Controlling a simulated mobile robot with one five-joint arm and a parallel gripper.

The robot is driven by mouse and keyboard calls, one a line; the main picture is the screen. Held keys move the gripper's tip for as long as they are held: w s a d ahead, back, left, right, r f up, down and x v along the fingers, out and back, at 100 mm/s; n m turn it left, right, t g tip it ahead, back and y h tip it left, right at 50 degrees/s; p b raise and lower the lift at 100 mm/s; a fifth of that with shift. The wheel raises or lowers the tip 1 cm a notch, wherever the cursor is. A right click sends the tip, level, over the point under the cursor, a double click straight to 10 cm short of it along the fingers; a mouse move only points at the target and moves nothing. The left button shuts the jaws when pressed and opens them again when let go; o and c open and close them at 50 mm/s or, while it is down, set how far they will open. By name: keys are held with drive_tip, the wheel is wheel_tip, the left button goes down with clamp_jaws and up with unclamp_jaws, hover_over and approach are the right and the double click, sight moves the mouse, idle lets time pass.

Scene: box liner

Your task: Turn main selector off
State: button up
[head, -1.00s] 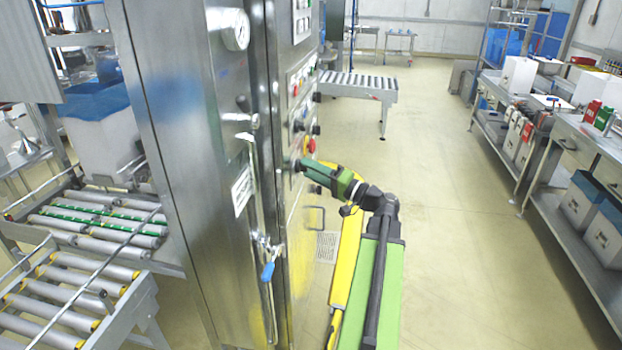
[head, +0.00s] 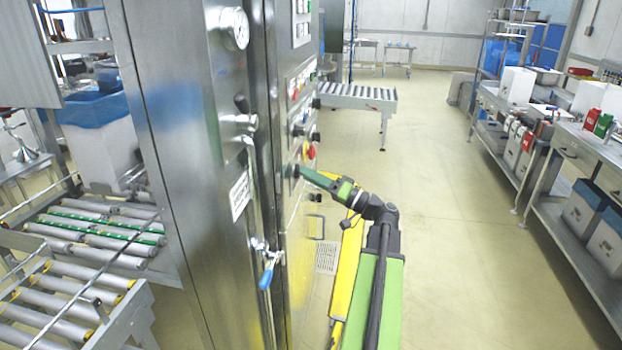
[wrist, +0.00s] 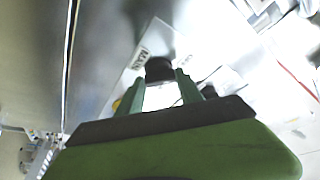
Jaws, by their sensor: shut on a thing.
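The main selector is a black knob (head: 294,171) on the side panel of the steel cabinet, below the red button. It also shows in the wrist view (wrist: 159,68), beside a white label (wrist: 139,58) that seems to read "MAIN". My green gripper (head: 303,171) reaches it from the right. In the wrist view the two green fingers (wrist: 161,82) stand on either side of the knob and are shut on it. The fingers partly cover the knob, and I cannot read which position it points to.
The red button (head: 310,152) and other black knobs (head: 315,137) sit just above on the panel. A bar handle (head: 316,222) is below. A blue-tipped lever (head: 267,274) hangs on the cabinet front. The floor (head: 455,220) to the right is clear.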

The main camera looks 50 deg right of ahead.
drive_tip(key=o, duration=1.4)
drive_tip(key=shift+r, duration=0.1)
drive_tip(key=b+v, duration=0.4)
drive_tip(key=v, duration=1.3)
drive_tip(key=shift+s+b, duration=0.25)
drive_tip(key=shift+b, duration=0.15)
